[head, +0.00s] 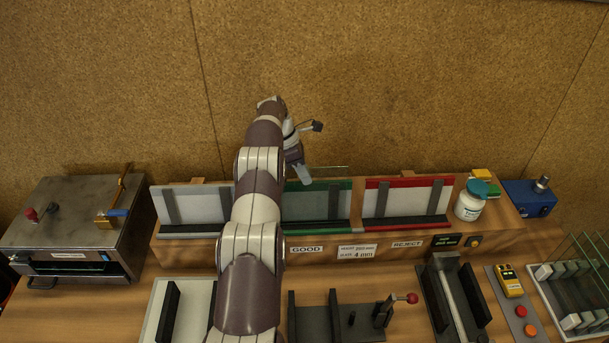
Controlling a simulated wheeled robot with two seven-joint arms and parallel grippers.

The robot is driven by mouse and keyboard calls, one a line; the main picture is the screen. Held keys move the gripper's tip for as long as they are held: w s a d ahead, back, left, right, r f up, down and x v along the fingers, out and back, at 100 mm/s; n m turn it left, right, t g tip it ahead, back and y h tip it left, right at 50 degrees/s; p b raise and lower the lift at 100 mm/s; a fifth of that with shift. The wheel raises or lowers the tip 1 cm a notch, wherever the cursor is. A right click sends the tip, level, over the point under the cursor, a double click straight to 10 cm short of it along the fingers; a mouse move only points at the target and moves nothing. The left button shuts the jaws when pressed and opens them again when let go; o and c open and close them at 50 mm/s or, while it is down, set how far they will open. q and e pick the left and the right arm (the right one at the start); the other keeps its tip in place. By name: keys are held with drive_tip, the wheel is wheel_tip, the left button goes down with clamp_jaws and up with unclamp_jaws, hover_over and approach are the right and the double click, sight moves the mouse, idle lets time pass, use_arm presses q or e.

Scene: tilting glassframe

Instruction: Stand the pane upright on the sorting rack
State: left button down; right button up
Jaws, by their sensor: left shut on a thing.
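The sorting rack (190,235) is a long wooden stand with a plain bay at left, a green-edged GOOD bay (318,184) in the middle and a red-edged REJECT bay (410,182) at right. My left gripper (304,177) is above the GOOD bay, shut on the clear pane (332,168). The pane's thin pale-green upper edge shows just above the bay's green rim, and the bay behind looks green-tinted. Whether the pane's lower edge touches the rack cannot be told. My left arm hides part of the rack. My right gripper is out of view.
A metal box (75,215) stands at left. A white bottle with a teal cap (470,200) and a blue box (530,198) are at right. Dark fixtures (335,320) fill the front, and a rack of glass panes (575,285) stands at front right.

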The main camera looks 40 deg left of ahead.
use_arm(q)
drive_tip(key=shift+s+d, duration=0.1)
drive_tip(key=shift+s, duration=0.1)
drive_tip(key=shift+w+f, duration=0.15)
idle(0.5)
drive_tip(key=shift+f+b, duration=0.15)
drive_tip(key=shift+b, duration=0.2)
drive_tip(key=c, duration=1.4)
unclamp_jaws()
drive_tip(key=shift+o, duration=1.3)
